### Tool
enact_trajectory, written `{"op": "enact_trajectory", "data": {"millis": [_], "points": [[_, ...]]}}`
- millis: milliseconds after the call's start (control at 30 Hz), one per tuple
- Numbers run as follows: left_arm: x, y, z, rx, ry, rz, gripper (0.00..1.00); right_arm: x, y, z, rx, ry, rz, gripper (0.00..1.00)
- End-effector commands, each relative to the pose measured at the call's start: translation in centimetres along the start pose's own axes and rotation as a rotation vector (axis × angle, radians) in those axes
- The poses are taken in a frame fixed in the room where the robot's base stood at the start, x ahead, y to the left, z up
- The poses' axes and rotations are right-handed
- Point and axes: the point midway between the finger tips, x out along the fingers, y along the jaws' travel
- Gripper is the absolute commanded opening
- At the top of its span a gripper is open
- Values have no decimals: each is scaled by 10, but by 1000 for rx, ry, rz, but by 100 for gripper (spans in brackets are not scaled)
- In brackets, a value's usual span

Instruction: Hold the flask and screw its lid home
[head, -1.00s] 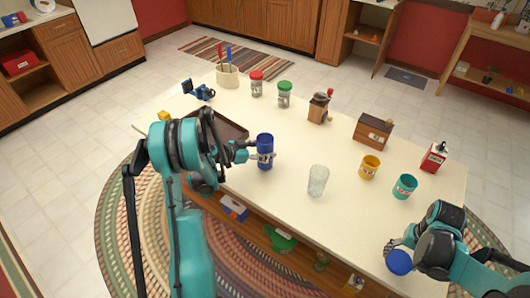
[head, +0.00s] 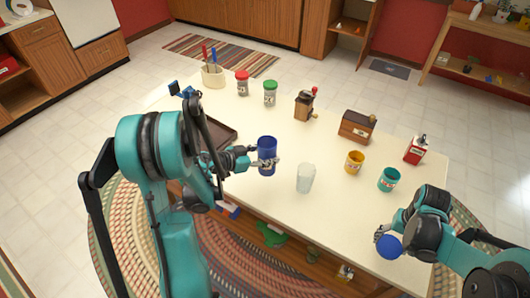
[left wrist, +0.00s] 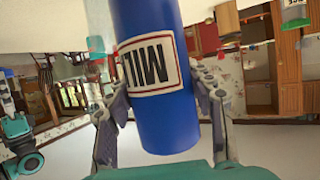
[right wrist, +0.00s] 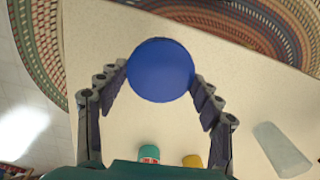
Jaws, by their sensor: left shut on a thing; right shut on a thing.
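The blue flask (head: 267,150) stands upright at the left-middle of the table. My left gripper (head: 262,163) is shut on its body from the left. In the left wrist view the flask (left wrist: 165,110) sits between both fingers, with its white label showing upside down. The round blue lid (head: 389,246) is at the right front corner of the table. My right gripper (head: 385,235) is shut on it. In the right wrist view the lid (right wrist: 160,70) is between the fingertips, over the tabletop. The lid and flask are well apart.
A clear glass (head: 305,178) stands right of the flask, between it and the lid. A teal cup (head: 389,179), a yellow cup (head: 355,162) and a red tin (head: 415,149) stand at the right. The front middle of the table is clear.

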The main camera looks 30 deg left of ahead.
Motion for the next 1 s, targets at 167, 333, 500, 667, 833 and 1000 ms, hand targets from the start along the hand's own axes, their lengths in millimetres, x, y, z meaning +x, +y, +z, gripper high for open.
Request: {"op": "enact_trajectory", "data": {"millis": [167,333,500,667,833,1000], "points": [[0,0,0,0,1,0,5,0,0,0,0,0,0,50],[0,0,0,0,1,0,16,0,0,0,0,0,0,50],[0,0,0,0,1,0,1,0,0,0,0,0,0,50],[0,0,-1,-1,1,0,1,0,0,0,0,0,0,50],[6,17,-16,-16,-14,-20,1,0,0,0,0,0,0,50],[14,53,-45,-45,-34,-79,1,0,0,0,0,0,0,50]]}}
